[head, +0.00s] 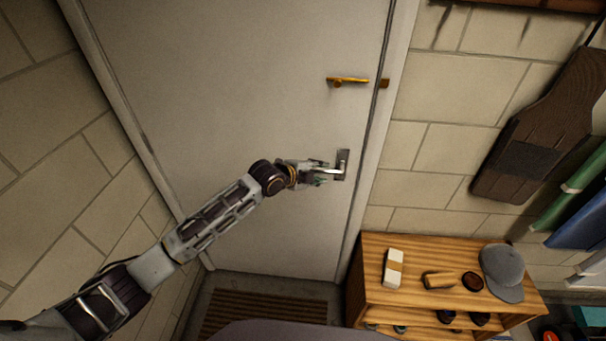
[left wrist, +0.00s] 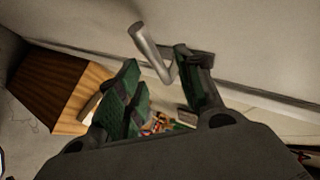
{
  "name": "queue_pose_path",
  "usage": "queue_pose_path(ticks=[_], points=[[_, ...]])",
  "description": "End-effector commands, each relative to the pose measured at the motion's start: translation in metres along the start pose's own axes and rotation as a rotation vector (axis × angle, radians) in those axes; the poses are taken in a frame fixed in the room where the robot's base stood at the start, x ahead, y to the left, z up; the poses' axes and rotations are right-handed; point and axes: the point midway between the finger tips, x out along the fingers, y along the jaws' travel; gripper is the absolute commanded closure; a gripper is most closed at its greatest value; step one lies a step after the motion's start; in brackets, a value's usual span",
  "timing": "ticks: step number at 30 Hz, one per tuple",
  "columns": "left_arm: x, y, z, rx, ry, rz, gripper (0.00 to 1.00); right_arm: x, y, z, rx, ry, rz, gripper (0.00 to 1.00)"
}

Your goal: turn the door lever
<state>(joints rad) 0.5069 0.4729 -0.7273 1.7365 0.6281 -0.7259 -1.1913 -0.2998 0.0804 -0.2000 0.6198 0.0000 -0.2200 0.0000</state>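The door (head: 240,110) is pale grey and looks closed in its frame. Its silver lever (head: 332,171) sticks out to the left from a dark plate (head: 343,160) near the right edge. My left gripper (head: 318,174) is at the lever, its fingers partly hidden by its own body. In the left wrist view the lever (left wrist: 150,48) runs toward the gap between the green-padded fingers (left wrist: 163,88), which stand apart. I cannot tell whether a finger touches the lever. My right gripper is not in view.
A brass latch (head: 348,81) sits on the door above the lever. A wooden rack (head: 365,275) with a grey cap (head: 502,272) and small items stands at the lower right. A dark board (head: 540,130) hangs on the right wall. A striped mat (head: 255,308) lies below the door.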

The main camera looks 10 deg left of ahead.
Motion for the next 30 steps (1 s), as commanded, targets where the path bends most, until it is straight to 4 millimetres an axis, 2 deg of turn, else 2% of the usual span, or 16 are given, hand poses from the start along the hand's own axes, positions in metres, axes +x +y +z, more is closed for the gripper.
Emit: queue_pose_path(ticks=[18, 24, 30], points=[[-0.062, 0.001, 0.001, 0.001, -0.001, 0.001, 0.64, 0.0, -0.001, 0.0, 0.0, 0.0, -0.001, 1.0], [-0.074, 0.001, 0.0, 0.002, -0.001, 0.002, 0.64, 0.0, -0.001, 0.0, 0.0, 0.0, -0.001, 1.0], [-0.077, 0.001, 0.0, 0.001, -0.001, 0.003, 0.64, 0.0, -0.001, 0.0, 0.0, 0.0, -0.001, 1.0]])
